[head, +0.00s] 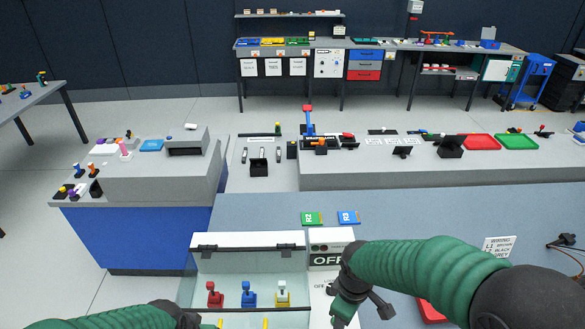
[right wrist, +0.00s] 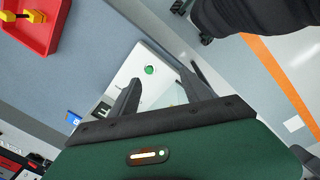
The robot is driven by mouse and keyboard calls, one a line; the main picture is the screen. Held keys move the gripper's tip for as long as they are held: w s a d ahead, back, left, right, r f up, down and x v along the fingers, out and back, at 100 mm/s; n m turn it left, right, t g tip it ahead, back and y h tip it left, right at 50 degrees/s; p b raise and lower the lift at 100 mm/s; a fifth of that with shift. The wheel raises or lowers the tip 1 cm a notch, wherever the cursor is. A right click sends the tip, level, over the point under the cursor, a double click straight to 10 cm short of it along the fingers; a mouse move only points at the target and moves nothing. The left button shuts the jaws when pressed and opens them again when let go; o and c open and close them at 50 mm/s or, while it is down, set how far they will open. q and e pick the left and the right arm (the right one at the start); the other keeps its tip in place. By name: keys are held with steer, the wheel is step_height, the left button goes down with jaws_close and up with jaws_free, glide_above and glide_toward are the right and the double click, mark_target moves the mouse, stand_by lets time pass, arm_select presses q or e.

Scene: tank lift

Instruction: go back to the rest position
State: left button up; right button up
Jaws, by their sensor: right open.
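My right arm comes in from the right in the head view, and my right gripper (head: 362,308) hangs by the right side of an open box. In the right wrist view my right gripper (right wrist: 162,88) has its two dark fingers apart with nothing between them. Beyond them is a white panel with a green round button (right wrist: 150,70). My left arm shows at the bottom left of the head view. Its dark end, my left gripper (head: 190,320), is mostly cut off by the frame edge, so its jaws cannot be made out.
Green (head: 312,218) and blue (head: 349,217) cards lie behind. A red tray (head: 430,312) is at right, partly hidden by my arm. The blue-grey tabletop (head: 440,215) has clear room.

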steer(key=s+d+f+m+t+b, duration=0.1)
steer(key=s+d+f+m+b, duration=0.6)
steer(key=s+f+m+b, duration=0.1)
steer(key=f+m+b, duration=0.1)
steer(key=m, duration=0.1)
steer(key=shift+f+m+t+b, duration=0.2)
steer(key=shift+m+t+b, duration=0.15)
steer(key=shift+m+t, duration=0.05)
steer(key=shift+w+a, duration=0.1)
